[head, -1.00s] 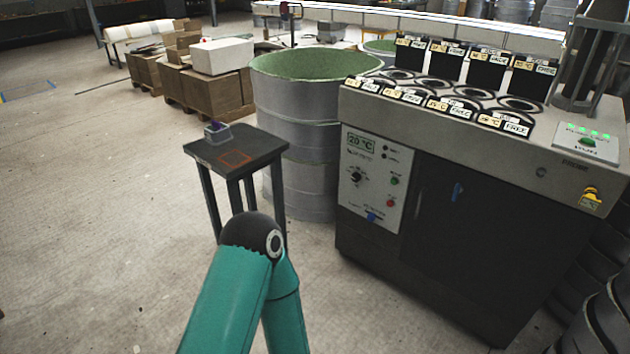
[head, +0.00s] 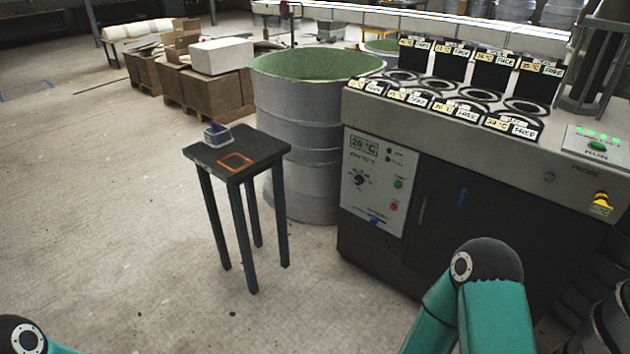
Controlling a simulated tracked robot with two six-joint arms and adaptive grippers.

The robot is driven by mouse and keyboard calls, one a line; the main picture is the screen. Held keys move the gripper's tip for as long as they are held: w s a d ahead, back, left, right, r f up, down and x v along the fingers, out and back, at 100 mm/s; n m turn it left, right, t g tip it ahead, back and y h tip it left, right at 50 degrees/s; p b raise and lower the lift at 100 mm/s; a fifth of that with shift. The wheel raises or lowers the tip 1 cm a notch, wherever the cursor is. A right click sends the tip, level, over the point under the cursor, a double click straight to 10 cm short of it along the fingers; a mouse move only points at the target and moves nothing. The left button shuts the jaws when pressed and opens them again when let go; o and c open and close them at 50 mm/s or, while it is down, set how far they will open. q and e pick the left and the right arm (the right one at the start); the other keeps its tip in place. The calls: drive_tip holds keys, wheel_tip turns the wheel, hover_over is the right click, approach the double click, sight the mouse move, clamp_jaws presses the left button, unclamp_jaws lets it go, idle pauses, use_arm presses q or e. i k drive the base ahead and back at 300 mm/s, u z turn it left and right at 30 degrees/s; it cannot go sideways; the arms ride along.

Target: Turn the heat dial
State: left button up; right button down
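The heat dial (head: 360,180) is a small round dark knob with marks around it. It sits on the pale control panel (head: 374,182) at the left of the dark machine's front. Above it a green display (head: 363,146) reads about 20 °C. A green button (head: 398,184) and a red button (head: 393,207) sit to its right. Neither gripper shows in the head view. A teal link of my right arm comes in at the lower right, and a bit of my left arm shows at the bottom left corner. Nothing touches the dial.
A small dark table (head: 218,160) with a little grey box (head: 217,134) stands left of the machine. A large grey drum (head: 300,150) stands behind it. The machine top (head: 455,120) holds several round wells and labels. The floor in front is clear.

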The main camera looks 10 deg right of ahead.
sight(360, 180)
drive_tip(key=z, duration=0.35)
drive_tip(key=i, duration=0.15)
drive_tip(key=u, duration=1.1)
drive_tip(key=k, duration=1.15)
drive_tip(key=z, duration=1.25)
drive_tip(key=i, duration=1.05)
drive_tip(key=u, duration=0.05)
